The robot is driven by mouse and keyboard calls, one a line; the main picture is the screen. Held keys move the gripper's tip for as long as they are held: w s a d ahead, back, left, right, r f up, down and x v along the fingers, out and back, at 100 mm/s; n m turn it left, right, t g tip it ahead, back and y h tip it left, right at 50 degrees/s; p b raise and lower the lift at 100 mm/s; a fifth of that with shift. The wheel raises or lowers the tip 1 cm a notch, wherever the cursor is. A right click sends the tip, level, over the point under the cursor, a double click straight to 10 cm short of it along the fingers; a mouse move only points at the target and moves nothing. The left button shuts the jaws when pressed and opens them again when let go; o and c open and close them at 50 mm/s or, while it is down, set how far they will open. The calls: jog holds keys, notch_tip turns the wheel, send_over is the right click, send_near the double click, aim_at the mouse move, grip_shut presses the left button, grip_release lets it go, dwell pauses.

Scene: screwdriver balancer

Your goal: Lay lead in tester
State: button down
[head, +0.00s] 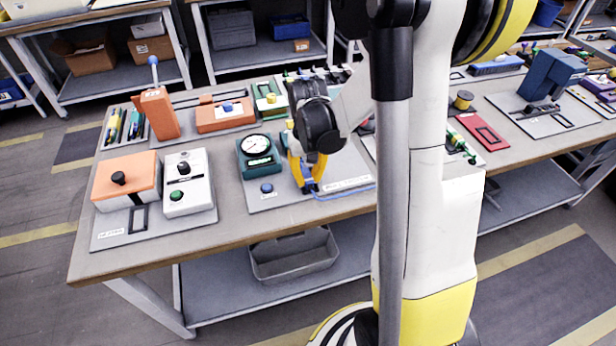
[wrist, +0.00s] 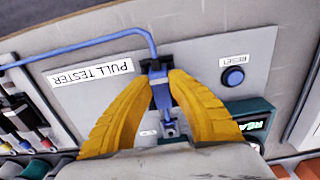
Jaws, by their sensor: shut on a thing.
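The lead is a blue cable (wrist: 95,43) with a blue connector (wrist: 158,88) at its end. My gripper (wrist: 160,82) has its yellow fingers closed around the connector, low over the pull tester's grey plate (wrist: 70,98). A small blue and metal part (wrist: 169,124) shows between the fingers; whether it belongs to the lead or tester is unclear. In the head view my gripper (head: 309,186) points down right of the green gauge box (head: 258,153), and the cable (head: 347,190) runs off right. The fingers hide whether the connector touches the tester.
A blue reset button (head: 267,188) stands on the plate left of my gripper. Left are a white box with knobs (head: 188,182) and an orange box (head: 125,177). An orange upright tool (head: 159,112) stands behind. A grey bin (head: 293,258) sits on the shelf below.

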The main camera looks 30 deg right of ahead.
jog(key=c, duration=1.3)
grip_release()
notch_tip(320, 180, up, 12)
